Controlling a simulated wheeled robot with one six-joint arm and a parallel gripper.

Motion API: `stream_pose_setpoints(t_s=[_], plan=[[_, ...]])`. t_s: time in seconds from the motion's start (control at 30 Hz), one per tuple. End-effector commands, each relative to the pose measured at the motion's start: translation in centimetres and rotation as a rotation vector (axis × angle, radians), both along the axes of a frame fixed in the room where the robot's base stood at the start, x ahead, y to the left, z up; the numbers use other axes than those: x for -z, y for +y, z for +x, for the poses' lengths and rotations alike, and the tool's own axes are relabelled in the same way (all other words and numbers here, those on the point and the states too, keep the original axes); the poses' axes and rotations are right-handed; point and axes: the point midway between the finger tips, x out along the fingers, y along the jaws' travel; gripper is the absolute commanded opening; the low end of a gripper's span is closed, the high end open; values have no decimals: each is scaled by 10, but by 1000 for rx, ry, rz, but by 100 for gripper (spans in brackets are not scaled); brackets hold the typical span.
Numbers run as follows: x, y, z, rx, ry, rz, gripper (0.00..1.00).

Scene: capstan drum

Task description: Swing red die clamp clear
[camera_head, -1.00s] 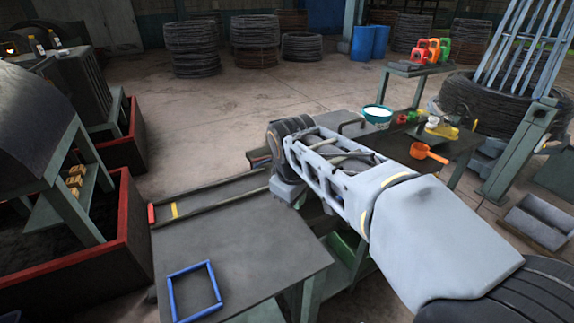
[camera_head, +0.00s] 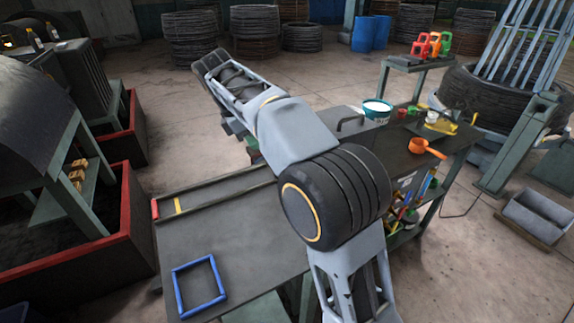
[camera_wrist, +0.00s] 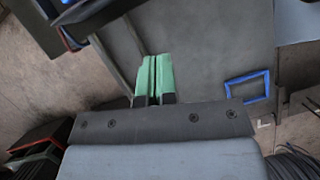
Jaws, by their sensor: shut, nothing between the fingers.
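My gripper (camera_wrist: 154,79) shows in the wrist view as two green fingertips pressed together with nothing between them, above a grey surface. In the head view my arm reaches over the table to the upper left, and I cannot make out the fingertips there. A small red block (camera_head: 155,209) sits at the left end of a long dark rail on the grey table, beside a yellow strip (camera_head: 178,205). I cannot tell whether this is the red die clamp. My arm hides part of the table and the rail's far end.
A blue square frame (camera_head: 199,287) lies on the table's near left and also shows in the wrist view (camera_wrist: 248,88). An orange scoop (camera_head: 426,147) and a white-and-teal tub (camera_head: 376,112) stand at the right. A red-rimmed bin (camera_head: 130,205) is left of the table.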

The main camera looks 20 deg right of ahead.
Motion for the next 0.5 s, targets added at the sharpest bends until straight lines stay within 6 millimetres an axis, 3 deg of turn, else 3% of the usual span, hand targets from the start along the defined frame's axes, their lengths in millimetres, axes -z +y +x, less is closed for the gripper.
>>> stream_pose_setpoints(t_s=[0.23,0.5], plan=[[16,-6,-1,1,1,0,0],[62,-25,-2,3,2,0,0]])
